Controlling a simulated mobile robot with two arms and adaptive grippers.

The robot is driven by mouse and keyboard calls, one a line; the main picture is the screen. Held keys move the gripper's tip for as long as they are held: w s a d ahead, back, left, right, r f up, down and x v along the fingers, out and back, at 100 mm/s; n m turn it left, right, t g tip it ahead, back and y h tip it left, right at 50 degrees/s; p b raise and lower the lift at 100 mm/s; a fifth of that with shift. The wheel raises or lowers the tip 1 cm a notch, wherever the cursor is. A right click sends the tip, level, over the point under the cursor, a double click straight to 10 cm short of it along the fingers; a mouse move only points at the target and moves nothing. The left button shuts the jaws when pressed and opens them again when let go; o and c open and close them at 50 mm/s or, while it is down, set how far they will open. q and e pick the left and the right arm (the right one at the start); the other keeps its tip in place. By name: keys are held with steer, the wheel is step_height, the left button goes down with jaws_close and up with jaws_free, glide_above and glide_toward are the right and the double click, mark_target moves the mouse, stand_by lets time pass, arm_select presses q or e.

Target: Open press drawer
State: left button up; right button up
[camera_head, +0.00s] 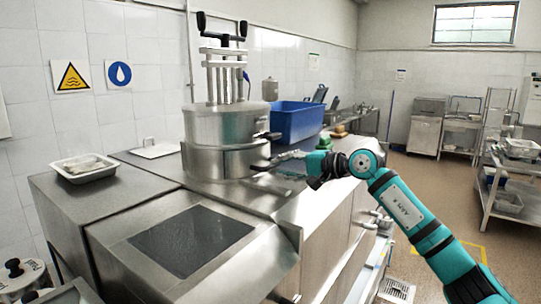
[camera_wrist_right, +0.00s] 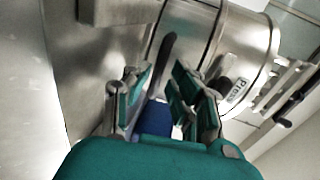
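The press (camera_head: 222,128) is a round steel cylinder with stacked sections, standing on the steel counter. Its label and curved wall also show in the right wrist view (camera_wrist_right: 237,90). A dark handle (camera_wrist_right: 167,58) sticks out from the press, ahead of my right fingers. The drawer front looks shut, though my gripper partly covers that side. My right gripper (camera_head: 272,162) is at the right side of the press, low down near the handle. In the right wrist view its two fingers (camera_wrist_right: 162,88) are apart, with nothing visibly clamped between them. My left gripper is not in view.
A blue basket (camera_head: 296,122) stands on the counter behind the press. The counter has a dark inset panel (camera_head: 190,240) in front. Open floor (camera_head: 420,195) lies to the right, before a steel rack (camera_head: 510,180).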

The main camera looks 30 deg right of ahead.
mark_target(273, 167)
steer(key=p+x, duration=0.1)
steer(key=x, duration=0.2)
steer(key=shift+w+a, duration=0.15)
steer(key=shift+w, duration=0.2)
steer(key=shift+w+a+f+p, duration=0.15)
steer(key=shift+w+p, duration=0.2)
steer(key=shift+s, duration=0.1)
steer(key=shift+c, duration=0.2)
jaws_close()
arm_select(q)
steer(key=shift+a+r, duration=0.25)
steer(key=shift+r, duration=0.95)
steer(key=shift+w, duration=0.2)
